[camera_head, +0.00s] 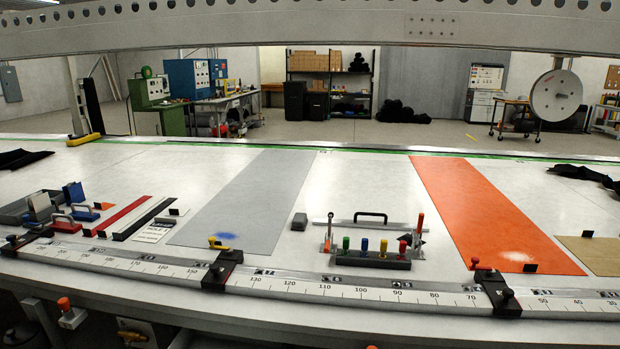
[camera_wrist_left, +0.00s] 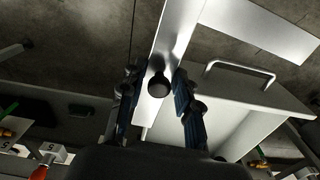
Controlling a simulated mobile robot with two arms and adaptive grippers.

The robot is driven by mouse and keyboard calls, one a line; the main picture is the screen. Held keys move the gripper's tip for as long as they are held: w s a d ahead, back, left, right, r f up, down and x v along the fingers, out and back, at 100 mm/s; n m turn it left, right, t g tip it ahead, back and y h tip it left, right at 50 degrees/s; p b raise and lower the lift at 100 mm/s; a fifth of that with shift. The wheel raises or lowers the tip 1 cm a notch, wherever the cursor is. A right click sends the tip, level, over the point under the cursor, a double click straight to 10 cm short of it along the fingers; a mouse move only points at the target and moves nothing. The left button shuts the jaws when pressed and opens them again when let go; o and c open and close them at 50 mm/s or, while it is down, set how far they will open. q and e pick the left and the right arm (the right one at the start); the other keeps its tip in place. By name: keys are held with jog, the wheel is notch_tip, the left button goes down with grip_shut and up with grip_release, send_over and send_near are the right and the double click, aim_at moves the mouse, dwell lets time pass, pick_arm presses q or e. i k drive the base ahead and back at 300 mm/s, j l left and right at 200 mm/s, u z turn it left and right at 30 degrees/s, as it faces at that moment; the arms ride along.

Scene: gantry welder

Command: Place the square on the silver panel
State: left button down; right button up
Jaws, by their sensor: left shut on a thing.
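The square (camera_wrist_left: 177,38) is a flat silver L-shaped metal piece in the left wrist view. One leg runs down between my fingers and the other reaches to the upper right. A round black knob (camera_wrist_left: 158,87) shows on the lower leg. My left gripper (camera_wrist_left: 158,80) is shut on this leg near the knob. The silver panel (camera_head: 255,195) is a flat grey sheet lying on the white table left of centre in the head view, with a blue smear near its front end. The square and both grippers are outside the head view.
An orange panel (camera_head: 490,205) lies right of centre. A rack of coloured-handled tools (camera_head: 370,262) and a grey block (camera_head: 299,221) sit between the panels. A ruler rail (camera_head: 330,290) runs along the front edge. A grey beam (camera_head: 300,25) spans above. A handled cabinet (camera_wrist_left: 245,95) shows in the wrist view.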

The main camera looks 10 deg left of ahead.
aim_at(239, 218)
jog(key=k+j+z, duration=0.1)
jog(key=z, duration=0.4)
jog(key=k+j+z, duration=0.15)
jog(key=j+z, duration=0.15)
jog(key=z, duration=0.2)
jog(key=k+j+z, duration=0.1)
jog(key=z, duration=0.4)
jog(key=k+j+z, duration=0.25)
jog(key=z, duration=0.25)
jog(key=k+j+z, duration=0.1)
jog(key=k+z, duration=0.25)
jog(key=z, duration=0.15)
jog(key=k+z, duration=0.3)
jog(key=z, duration=0.15)
jog(key=k+j+z, duration=0.15)
jog(key=k, duration=0.6)
jog(key=k+j+u, duration=0.65)
jog(key=u, duration=0.15)
